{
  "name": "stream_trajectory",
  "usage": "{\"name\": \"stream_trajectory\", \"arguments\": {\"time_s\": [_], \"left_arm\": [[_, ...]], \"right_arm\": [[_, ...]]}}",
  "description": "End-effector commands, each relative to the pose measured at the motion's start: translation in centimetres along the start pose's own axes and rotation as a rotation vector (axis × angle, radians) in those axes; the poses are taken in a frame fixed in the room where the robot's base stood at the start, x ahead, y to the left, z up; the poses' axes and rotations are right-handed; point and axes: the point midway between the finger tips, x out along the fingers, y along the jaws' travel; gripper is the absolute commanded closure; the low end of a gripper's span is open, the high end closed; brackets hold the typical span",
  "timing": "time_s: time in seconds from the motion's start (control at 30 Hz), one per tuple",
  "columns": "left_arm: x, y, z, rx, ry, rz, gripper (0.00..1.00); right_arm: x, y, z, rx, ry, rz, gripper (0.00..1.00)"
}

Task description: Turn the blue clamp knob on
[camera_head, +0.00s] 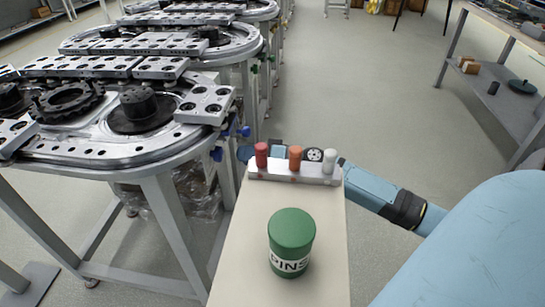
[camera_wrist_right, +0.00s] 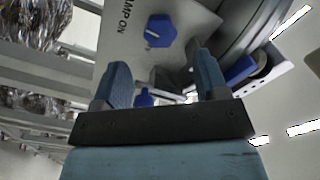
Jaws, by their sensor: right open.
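The blue clamp knob (camera_wrist_right: 160,31) shows in the right wrist view on a grey panel lettered "AMP ON", with a pale line across its face. My right gripper (camera_wrist_right: 161,82) is open and empty, its two blue fingers apart, with the knob beyond the fingertips and not between them. In the head view, my right gripper (camera_head: 246,152) is mostly hidden behind the pin block, close to the side of the ring track. Small blue knobs (camera_head: 245,131) show there at the track's edge; I cannot tell which is the clamp knob. My left gripper is not in view.
A narrow cream stand (camera_head: 240,240) holds a green tin (camera_head: 291,240) and a grey block (camera_head: 262,173) with red, orange and white pins. The ring track table (camera_head: 75,150) fills the left. Floor (camera_head: 380,90) is clear toward the right-hand shelf (camera_head: 510,100).

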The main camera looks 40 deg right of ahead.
Motion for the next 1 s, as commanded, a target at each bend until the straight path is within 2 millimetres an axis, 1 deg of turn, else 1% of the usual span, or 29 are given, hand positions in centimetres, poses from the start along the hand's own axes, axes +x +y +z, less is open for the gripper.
{"name": "stream_trajectory", "arguments": {"time_s": [0.03, 0.2, 0.3, 0.4, 0.6, 1.0], "left_arm": [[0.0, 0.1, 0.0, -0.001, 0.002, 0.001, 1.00], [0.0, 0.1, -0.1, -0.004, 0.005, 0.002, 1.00], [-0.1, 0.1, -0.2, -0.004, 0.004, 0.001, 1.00], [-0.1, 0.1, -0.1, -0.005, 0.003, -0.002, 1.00], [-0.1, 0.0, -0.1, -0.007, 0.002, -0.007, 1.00], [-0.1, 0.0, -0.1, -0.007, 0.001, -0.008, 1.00]], "right_arm": [[-1.1, 0.1, 0.2, 0.003, 0.000, 0.002, 0.33], [-4.3, 0.0, 0.1, 0.002, 0.000, 0.002, 0.33], [-5.7, 0.0, 0.0, 0.001, 0.001, 0.001, 0.33], [-6.6, 0.0, 0.0, 0.001, 0.000, 0.000, 0.33], [-7.1, -0.1, 0.0, -0.001, 0.000, -0.001, 0.33], [-7.1, 0.0, 0.0, -0.001, 0.000, 0.000, 0.33]]}}
